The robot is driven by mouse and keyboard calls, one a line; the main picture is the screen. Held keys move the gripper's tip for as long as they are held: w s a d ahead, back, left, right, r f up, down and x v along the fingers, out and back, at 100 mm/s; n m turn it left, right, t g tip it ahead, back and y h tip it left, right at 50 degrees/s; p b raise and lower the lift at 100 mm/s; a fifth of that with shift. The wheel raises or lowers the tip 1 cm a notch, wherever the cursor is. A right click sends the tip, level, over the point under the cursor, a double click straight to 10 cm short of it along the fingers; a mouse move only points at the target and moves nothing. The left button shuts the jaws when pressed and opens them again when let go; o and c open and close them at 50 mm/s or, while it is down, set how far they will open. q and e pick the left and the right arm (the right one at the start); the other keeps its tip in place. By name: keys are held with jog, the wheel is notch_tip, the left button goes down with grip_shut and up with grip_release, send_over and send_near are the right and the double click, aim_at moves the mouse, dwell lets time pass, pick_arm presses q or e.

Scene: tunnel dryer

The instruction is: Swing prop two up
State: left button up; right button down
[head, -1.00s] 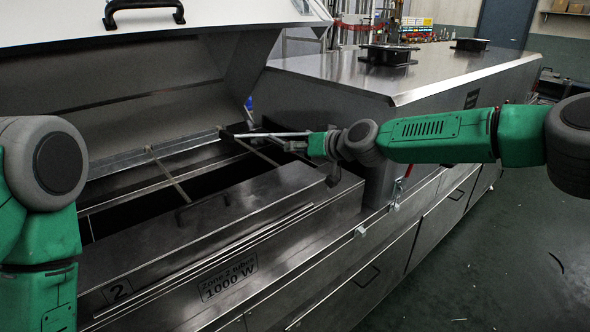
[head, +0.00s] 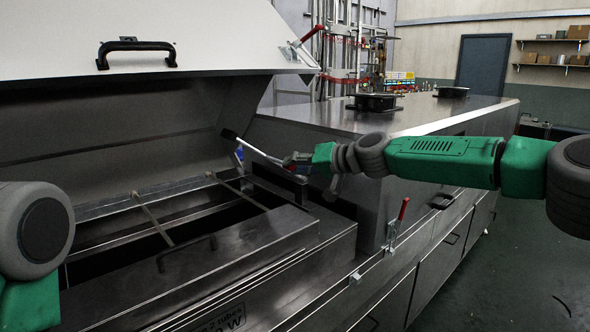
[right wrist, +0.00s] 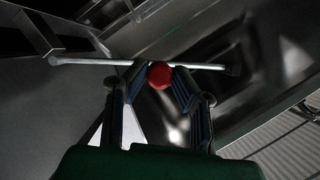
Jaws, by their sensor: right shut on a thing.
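A thin light metal rod, the prop (head: 250,146), shows in the head view at the far right corner of the open dryer section. It slants up to the left from my right gripper (head: 292,160). In the right wrist view the prop (right wrist: 95,62) runs across just beyond the fingertips. There my right gripper (right wrist: 159,73) is shut on a red round knob (right wrist: 159,75) at the rod. The knob's joint to the rod is hidden. My left gripper is out of view; only part of my left arm shows at the left edge.
The raised lid (head: 190,45) with a black handle (head: 137,52) leans over the open section (head: 170,228). The closed steel housing (head: 345,140) stands right of it. A red-handled clamp (head: 402,212) is on the housing's front. Open floor lies at the right.

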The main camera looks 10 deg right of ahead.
jog(key=shift+w+d, duration=0.1)
jog(key=c, duration=1.6)
grip_release()
jog(key=shift+c, duration=0.2)
jog(key=o, duration=0.3)
jog(key=shift+w+f, duration=0.1)
jog(key=shift+w+a+f, duration=0.1)
jog(key=shift+a, duration=0.1)
jog(key=shift+s+d, duration=0.15)
jog(key=shift+s, duration=0.05)
jog(key=v, duration=1.1)
jog(key=shift+d, duration=0.25)
jog(key=shift+a, duration=0.1)
